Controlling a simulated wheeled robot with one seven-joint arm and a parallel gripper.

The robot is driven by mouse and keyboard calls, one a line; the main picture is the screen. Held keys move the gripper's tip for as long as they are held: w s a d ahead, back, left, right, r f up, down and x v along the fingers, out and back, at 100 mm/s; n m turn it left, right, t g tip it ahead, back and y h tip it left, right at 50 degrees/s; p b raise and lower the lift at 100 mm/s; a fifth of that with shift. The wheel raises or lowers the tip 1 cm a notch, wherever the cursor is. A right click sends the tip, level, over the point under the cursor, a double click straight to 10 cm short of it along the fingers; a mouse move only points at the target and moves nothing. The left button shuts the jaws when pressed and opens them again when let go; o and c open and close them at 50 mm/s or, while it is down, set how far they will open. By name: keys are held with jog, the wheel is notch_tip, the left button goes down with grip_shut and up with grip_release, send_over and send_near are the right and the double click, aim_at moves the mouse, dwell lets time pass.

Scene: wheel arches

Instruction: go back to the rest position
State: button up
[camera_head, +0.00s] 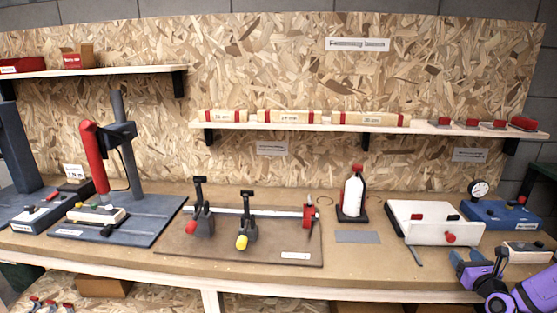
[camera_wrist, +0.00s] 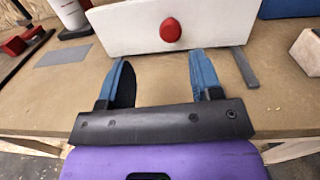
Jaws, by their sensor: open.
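My gripper (camera_wrist: 161,80) is open and empty in the wrist view, its two blue fingers apart over the front of the bench. It also shows at the lower right of the head view (camera_head: 467,262), above the bench's front edge, with my purple arm behind it. A white box (camera_wrist: 105,30) with a red knob (camera_wrist: 170,30) stands just beyond the fingertips. The workbench (camera_head: 380,275) runs across the head view. No object is between the fingers.
A blue box with a dial (camera_head: 497,214) and a pale block (camera_head: 528,252) stand at the right. A shelf (camera_head: 290,126) hangs above. The front strip near the bottle is clear.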

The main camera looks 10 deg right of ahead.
jog(key=w+a+r+n+g+y, duration=0.1)
jog(key=w+a+r+n+y, duration=0.3)
jog(key=a+r+n+y, duration=0.8)
jog(key=s+a+r+n+g+y, duration=0.1)
jog(key=s+a+r+n+g, duration=0.3)
jog(key=a, duration=0.3)
jog(key=s+a+r+n+g, duration=0.2)
jog(key=a+r+n+g, duration=0.25)
jog(key=a+n, duration=0.2)
jog(key=s+a+r+n+g+y, duration=0.1)
jog(key=s+a+r+n+g, duration=0.2)
jog(key=a+n+g, duration=0.3)
jog(key=s+a+r+n+t+h, duration=0.1)
jog(key=s+r+n+t+h, duration=0.2)
jog(key=s+r+n+h, duration=0.6)
jog(key=s+r+h, duration=0.1)
jog(key=s+r, duration=0.2)
jog(key=s, duration=0.4)
jog(key=shift+a+r+h, duration=0.3)
jog(key=shift+a+r, duration=0.05)
jog(key=shift+r, duration=0.05)
jog(key=shift+s, duration=0.1)
